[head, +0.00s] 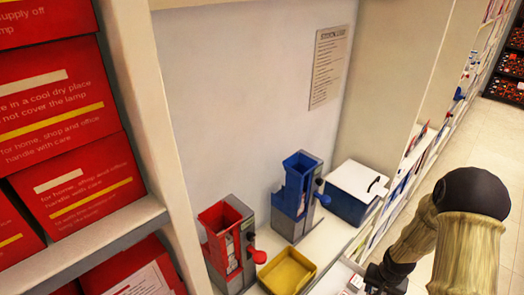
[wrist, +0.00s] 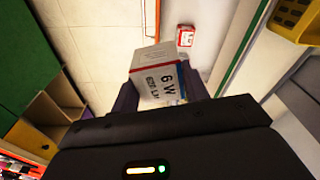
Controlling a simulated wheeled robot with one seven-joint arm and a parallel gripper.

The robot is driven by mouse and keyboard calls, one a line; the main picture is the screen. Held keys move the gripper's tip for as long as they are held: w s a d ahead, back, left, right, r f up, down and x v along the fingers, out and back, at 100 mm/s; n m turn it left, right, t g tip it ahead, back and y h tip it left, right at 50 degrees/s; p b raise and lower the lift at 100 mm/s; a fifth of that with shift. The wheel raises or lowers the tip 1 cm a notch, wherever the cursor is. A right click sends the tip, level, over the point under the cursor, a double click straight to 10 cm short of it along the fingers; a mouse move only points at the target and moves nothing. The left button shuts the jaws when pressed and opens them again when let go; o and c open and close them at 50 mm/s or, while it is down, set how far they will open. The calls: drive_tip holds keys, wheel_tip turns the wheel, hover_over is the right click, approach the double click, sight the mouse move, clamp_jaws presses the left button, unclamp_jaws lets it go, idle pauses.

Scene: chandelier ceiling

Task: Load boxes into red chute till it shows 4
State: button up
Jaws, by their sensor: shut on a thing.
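The red chute (head: 228,243) stands on the counter, an open-topped red hopper on a grey body with a red knob at its right side. No readable number shows on it. My gripper (wrist: 165,98) is shut on a white box (wrist: 155,70) printed "6 W", with a red and blue stripe. In the head view my gripper (head: 376,281) is at the bottom, right of the red chute and apart from it. Part of a small white box (head: 354,282) shows beside it there. The inside of the red chute is mostly hidden.
A blue chute (head: 298,193) stands behind the red one. A yellow tray (head: 288,272) lies on the counter, and a blue bin with a white lid (head: 352,190) stands behind. Large red boxes (head: 80,182) fill the left shelf. A small red-and-white box (wrist: 186,36) lies beyond my gripper.

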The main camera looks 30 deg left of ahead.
drive_tip(key=shift+n, duration=0.3)
drive_tip(key=r+p, duration=0.1)
drive_tip(key=d+r+p, duration=0.1)
drive_tip(key=r+p, duration=0.1)
drive_tip(key=d+r+p, duration=0.1)
drive_tip(key=p, duration=0.1)
drive_tip(key=shift+s+d+r, duration=0.1)
drive_tip(key=shift+d+r, duration=0.05)
drive_tip(key=shift+d+r+p, duration=0.15)
drive_tip(key=shift+d+p, duration=0.3)
drive_tip(key=shift+p, duration=0.05)
